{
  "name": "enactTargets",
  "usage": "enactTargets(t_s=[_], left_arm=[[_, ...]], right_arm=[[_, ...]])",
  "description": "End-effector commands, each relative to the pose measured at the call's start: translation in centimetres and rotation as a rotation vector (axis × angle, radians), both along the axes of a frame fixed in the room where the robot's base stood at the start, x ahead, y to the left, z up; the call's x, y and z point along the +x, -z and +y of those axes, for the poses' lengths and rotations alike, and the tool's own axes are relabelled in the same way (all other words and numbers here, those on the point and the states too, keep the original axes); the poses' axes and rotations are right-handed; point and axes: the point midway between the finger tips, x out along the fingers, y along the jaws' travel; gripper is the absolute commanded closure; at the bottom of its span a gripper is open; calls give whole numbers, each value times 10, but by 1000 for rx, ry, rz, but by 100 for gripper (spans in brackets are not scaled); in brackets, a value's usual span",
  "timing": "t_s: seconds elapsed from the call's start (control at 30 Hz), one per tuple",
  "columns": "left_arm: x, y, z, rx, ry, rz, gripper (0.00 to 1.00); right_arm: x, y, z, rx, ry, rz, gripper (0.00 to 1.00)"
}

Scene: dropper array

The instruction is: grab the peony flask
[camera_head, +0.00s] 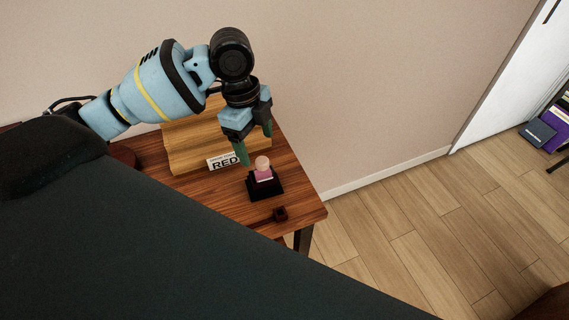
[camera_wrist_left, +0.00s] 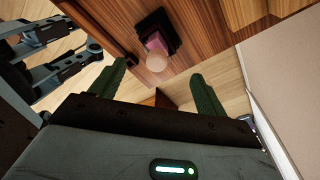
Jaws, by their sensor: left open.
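The peony flask (camera_head: 264,175) is a small pink vessel with a round pale top, upright on a black square stand (camera_head: 266,190) near the table's right end. In the left wrist view the flask (camera_wrist_left: 156,43) shows pink on its dark stand, with its pale top towards the gripper. My left gripper (camera_head: 256,147) is open and empty, its green fingers pointing down just above and behind the flask in the head view. In the left wrist view the flask's top lies between and beyond the fingertips (camera_wrist_left: 158,70).
A stepped wooden rack (camera_head: 190,135) stands behind on the brown table (camera_head: 225,200). A white sign reading "RED" (camera_head: 223,162) is at its front. A small dark block (camera_head: 280,214) sits near the table's front edge. The wall is close behind; open floor lies right.

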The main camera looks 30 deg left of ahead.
Motion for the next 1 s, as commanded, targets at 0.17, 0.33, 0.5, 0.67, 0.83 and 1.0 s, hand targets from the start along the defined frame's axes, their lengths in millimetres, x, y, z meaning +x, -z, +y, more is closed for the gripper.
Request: enactTargets(t_s=[0.17, 0.33, 0.5, 0.67, 0.83, 1.0], left_arm=[[-1, 1, 0, -2, -20, 4, 25], [-2, 4, -1, -1, -19, 5, 25], [-2, 21, -3, -2, -17, 6, 25], [-1, 27, -5, -2, -18, 3, 25], [-3, 38, -8, -1, -16, 5, 25], [-5, 61, -14, -2, -18, 5, 25]], right_arm=[[0, 0, 0, 0, 0, 1, 64], [-3, 1, 1, 2, 1, 5, 64], [-5, 4, 2, 4, 2, 13, 64], [-6, 4, 2, 4, 2, 14, 64], [-4, 3, 2, 5, 2, 10, 64], [-3, 2, 2, 4, 2, 7, 64]])
